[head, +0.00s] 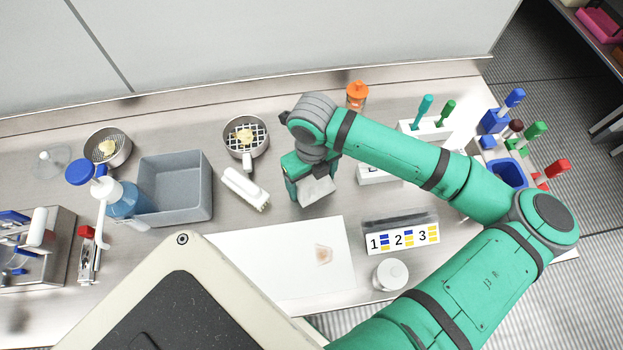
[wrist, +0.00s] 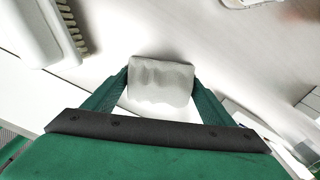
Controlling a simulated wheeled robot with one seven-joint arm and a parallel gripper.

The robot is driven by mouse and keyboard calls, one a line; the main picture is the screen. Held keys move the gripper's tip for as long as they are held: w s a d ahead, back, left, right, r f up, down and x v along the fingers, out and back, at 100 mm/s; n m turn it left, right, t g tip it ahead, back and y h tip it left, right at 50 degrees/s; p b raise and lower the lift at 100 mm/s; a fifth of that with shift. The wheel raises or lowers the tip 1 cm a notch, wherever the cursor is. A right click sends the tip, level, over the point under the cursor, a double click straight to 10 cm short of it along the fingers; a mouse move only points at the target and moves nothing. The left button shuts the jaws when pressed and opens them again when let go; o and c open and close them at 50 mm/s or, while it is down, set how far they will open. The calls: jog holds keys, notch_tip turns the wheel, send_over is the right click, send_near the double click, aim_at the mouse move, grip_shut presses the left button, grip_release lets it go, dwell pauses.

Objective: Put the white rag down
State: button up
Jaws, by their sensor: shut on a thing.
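The white rag (head: 316,191) is a folded pale cloth below my gripper (head: 303,188) in the head view. In the wrist view the rag (wrist: 160,82) sits between the two green fingertips of my gripper (wrist: 160,90), which are shut on it. The rag is over the bare steel counter, just beyond the back edge of a white board. I cannot tell whether the rag touches the counter. The fingertips are partly hidden in the head view.
A white brush (head: 245,188) lies left of the gripper. A grey bin (head: 175,188) and a sieve (head: 246,136) stand farther left and back. The white board (head: 290,265) has a brown stain (head: 323,254). A numbered holder (head: 402,238) and an orange-lidded shaker (head: 357,94) are nearby.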

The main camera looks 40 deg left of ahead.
aim_at(313, 178)
jog(key=shift+d+f, duration=0.1)
jog(key=shift+f, duration=0.5)
jog(key=o, duration=1)
jog(key=shift+r, duration=0.4)
notch_tip(313, 178, up, 13)
jog(key=shift+w+f, duration=0.1)
jog(key=shift+f, duration=0.1)
